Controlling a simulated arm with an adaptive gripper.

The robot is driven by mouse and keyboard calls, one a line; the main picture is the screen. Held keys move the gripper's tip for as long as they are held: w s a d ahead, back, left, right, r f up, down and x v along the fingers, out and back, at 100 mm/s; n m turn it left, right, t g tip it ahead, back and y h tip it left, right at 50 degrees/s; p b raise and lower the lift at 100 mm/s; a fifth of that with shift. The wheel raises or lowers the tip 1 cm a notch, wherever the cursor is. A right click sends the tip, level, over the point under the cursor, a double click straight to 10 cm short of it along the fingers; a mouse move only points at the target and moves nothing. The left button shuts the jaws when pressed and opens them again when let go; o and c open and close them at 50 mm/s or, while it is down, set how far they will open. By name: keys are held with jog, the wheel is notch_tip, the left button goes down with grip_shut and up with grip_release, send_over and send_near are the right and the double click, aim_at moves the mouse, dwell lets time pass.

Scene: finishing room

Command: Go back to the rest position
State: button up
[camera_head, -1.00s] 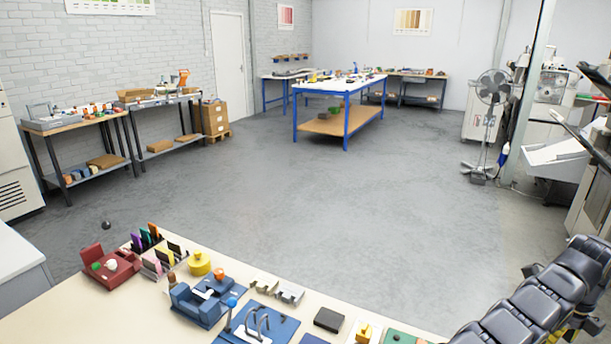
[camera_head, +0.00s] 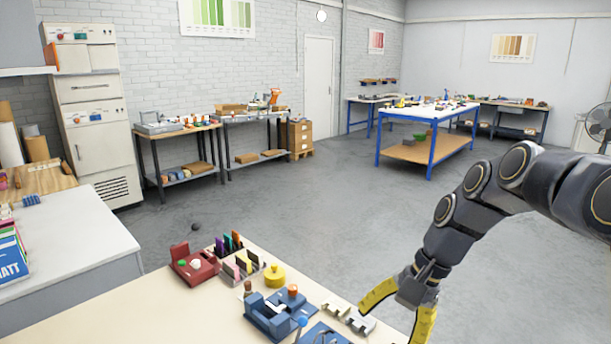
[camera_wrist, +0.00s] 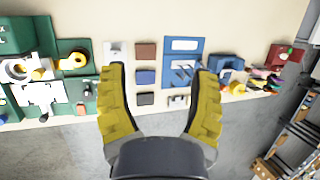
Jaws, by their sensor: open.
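My gripper (camera_head: 399,310) has yellow fingers and hangs over the right part of the near bench in the head view. Its fingers are spread wide with nothing between them. In the wrist view my gripper (camera_wrist: 160,85) is open above the front edge of the bench. Dark red, blue and black blocks lie on the bench beyond the gap between the fingers. No object touches the fingers that I can see.
The near bench (camera_head: 120,312) carries a red fixture (camera_head: 194,264), a blue fixture (camera_head: 272,316) and a yellow round part (camera_head: 274,275). The wrist view shows a green fixture (camera_wrist: 28,40) at left. Open floor (camera_head: 300,210) lies behind the bench.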

jog(key=s+a+f+n+h, duration=0.1)
jog(key=s+n, duration=0.3)
jog(key=s, duration=0.7)
jog(key=s+a+f+n+g+h, duration=0.1)
jog(key=s+a+f+n+h, duration=0.1)
jog(key=s, duration=0.9)
jog(key=f+n+h, duration=0.1)
jog(key=n, duration=0.1)
jog(key=shift+n, duration=0.4)
jog(key=o, duration=0.5)
jog(key=shift+s+d+f+h, duration=0.2)
jog(key=shift+s+h, duration=0.1)
jog(key=shift+s, duration=0.05)
jog(key=shift+o, duration=0.9)
jog(key=shift+w+d+r, duration=0.1)
jog(key=shift+w, duration=0.15)
jog(key=w+d+r+m, duration=0.2)
jog(key=w+d+r, duration=0.15)
jog(key=w, duration=0.45)
jog(key=w+d+r+m, duration=0.25)
jog(key=w+d, duration=0.25)
jog(key=w, duration=0.4)
jog(key=w+d+r+m+t, duration=0.15)
jog(key=w+d+m, duration=0.4)
jog(key=d, duration=1.05)
notch_tip(320, 180, down, 10)
jog(key=w+n, duration=0.1)
jog(key=w, duration=0.1)
jog(key=shift+r, duration=0.2)
